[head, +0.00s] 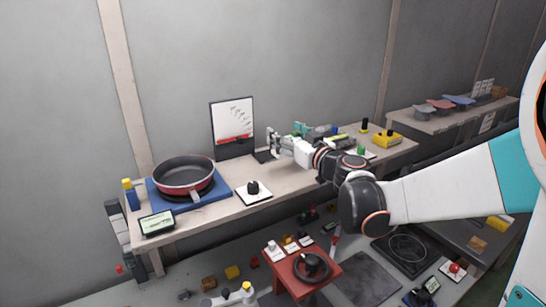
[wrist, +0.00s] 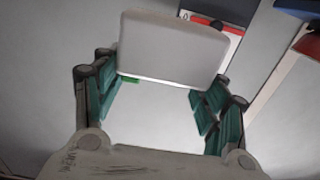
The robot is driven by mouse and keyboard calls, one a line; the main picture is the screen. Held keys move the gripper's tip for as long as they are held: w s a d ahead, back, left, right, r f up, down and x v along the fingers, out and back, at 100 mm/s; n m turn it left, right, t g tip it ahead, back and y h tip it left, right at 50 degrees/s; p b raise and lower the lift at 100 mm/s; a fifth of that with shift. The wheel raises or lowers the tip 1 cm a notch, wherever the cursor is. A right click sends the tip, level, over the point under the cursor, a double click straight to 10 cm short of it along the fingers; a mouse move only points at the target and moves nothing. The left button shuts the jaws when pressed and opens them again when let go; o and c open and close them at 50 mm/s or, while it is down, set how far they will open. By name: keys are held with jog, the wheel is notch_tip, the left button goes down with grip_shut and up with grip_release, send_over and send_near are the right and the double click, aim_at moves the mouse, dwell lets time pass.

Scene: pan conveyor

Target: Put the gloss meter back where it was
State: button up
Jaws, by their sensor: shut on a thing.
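My gripper (head: 277,143) is over the back bench, near the board with the red mark, and points left. In the wrist view its teal-padded fingers (wrist: 160,100) stand on both sides of a pale grey, rounded block, which I take to be the gloss meter (wrist: 172,48). The fingers are shut on it. In the head view the gripper largely hides the block, and I cannot make out its shape there. A small dark pad (head: 264,156) lies on the bench just below the gripper; I cannot tell what it is.
A red-rimmed pan (head: 184,174) sits on a blue plate (head: 222,190) at the bench's left. A white panel with a black knob (head: 253,188) is near the front edge. The upright board (head: 232,118) stands behind. A yellow device (head: 387,138) is to the right.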

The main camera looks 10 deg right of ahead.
jog(key=shift+f+b, duration=0.65)
jog(key=shift+f, duration=2.6)
jog(key=shift+f, duration=0.1)
jog(key=o, duration=1.3)
jog(key=shift+c, duration=0.2)
jog(key=shift+s+d, duration=0.1)
jog(key=shift+s, duration=0.1)
jog(key=p+v, duration=0.1)
jog(key=v, duration=1)
jog(key=shift+s, duration=0.3)
